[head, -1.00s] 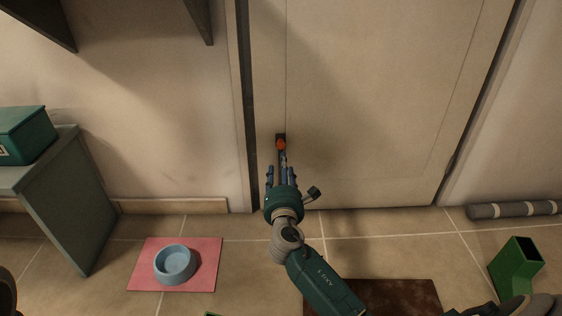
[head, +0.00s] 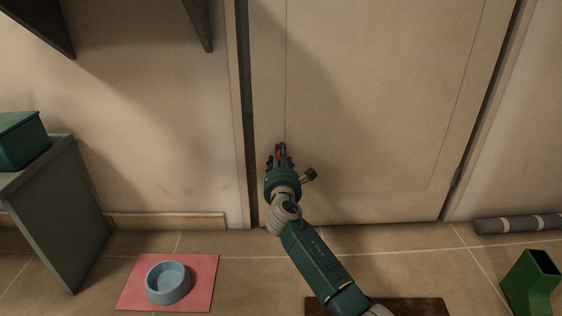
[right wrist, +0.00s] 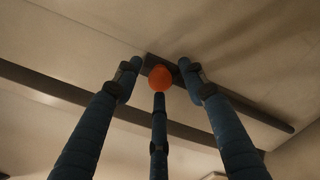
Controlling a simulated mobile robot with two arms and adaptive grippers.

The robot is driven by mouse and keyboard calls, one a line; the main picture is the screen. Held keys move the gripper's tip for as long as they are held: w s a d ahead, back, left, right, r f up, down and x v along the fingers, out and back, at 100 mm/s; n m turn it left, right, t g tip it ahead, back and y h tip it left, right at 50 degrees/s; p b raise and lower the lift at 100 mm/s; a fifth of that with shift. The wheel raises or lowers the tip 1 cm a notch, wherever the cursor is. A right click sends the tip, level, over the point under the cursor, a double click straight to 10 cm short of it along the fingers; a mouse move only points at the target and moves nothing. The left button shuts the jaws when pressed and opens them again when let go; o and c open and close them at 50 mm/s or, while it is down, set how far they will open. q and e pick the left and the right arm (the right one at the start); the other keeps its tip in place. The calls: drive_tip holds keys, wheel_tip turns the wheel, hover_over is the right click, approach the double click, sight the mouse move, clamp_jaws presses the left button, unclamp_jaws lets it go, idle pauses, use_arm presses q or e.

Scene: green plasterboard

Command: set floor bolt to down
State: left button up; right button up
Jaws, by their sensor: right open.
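The floor bolt has an orange knob (right wrist: 160,77) on a dark mount (right wrist: 149,62) at the door. In the right wrist view the knob sits between the spread blue fingers of my right gripper (right wrist: 160,80), with the middle fingertip just under it. The gripper is open, and I cannot tell whether any finger touches the knob. In the head view my right gripper (head: 280,155) is low on the door (head: 370,110), near its left edge. It hides most of the bolt there. My left gripper is not in view.
A blue bowl (head: 168,282) stands on a pink mat (head: 206,280) on the tiled floor at left. A grey cabinet (head: 65,215) carries a green box (head: 22,140). A grey roll (head: 520,224) and a green angled container (head: 532,280) are at right. A brown mat (head: 425,308) lies below.

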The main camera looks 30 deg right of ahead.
clamp_jaws()
wheel_tip(320, 180, down, 6)
drive_tip(key=b, duration=0.3)
drive_tip(key=shift+r, duration=0.25)
unclamp_jaws()
drive_tip(key=shift+f, duration=0.15)
